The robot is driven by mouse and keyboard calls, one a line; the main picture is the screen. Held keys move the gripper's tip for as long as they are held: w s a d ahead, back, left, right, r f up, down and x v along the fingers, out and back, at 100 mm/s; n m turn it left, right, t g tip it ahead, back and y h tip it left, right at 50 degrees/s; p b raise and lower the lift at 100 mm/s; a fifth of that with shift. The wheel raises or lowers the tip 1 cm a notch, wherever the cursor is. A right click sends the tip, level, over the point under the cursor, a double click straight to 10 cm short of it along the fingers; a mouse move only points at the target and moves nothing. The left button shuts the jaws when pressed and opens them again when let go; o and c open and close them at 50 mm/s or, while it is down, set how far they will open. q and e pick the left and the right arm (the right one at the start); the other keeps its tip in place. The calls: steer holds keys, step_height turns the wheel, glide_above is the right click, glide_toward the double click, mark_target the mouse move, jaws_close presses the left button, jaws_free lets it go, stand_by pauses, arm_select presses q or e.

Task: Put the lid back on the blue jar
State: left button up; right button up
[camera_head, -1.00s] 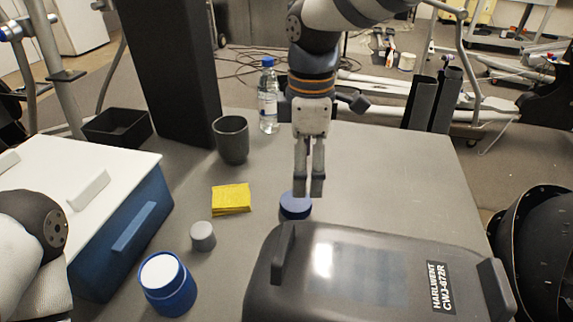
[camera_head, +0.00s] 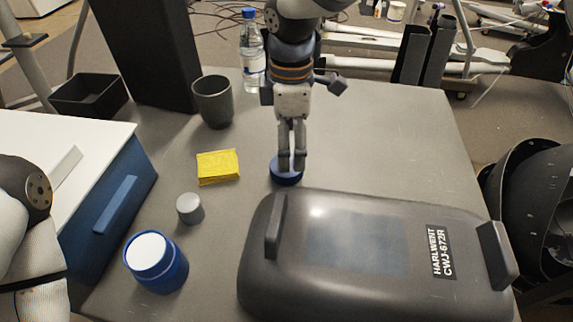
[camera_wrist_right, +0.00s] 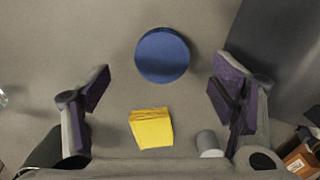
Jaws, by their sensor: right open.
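The blue jar (camera_head: 157,270) stands at the front left of the table, with a white top face and no blue lid on it. The round blue lid (camera_head: 286,178) lies flat on the table behind the dark case. It also shows as a blue disc in the right wrist view (camera_wrist_right: 162,55). My right gripper (camera_head: 291,165) points down just above the lid, its fingers hiding part of it in the head view. In the wrist view the fingers are spread wide with nothing between them. My left arm shows at the left edge; its gripper is out of view.
A dark case (camera_head: 375,265) fills the front right. A yellow note pad (camera_head: 218,167), small grey cylinder (camera_head: 190,209), grey cup (camera_head: 213,103) and water bottle (camera_head: 252,55) stand left of or behind the lid. A blue box with white top (camera_head: 100,215) is left. The table's right rear is clear.

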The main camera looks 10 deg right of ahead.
mark_target(292, 178)
steer(key=shift+f, duration=0.2)
steer(key=f, duration=0.2)
steer(key=a+f, duration=0.1)
steer(key=f, duration=0.2)
stand_by(0.3)
steer(key=c, duration=1)
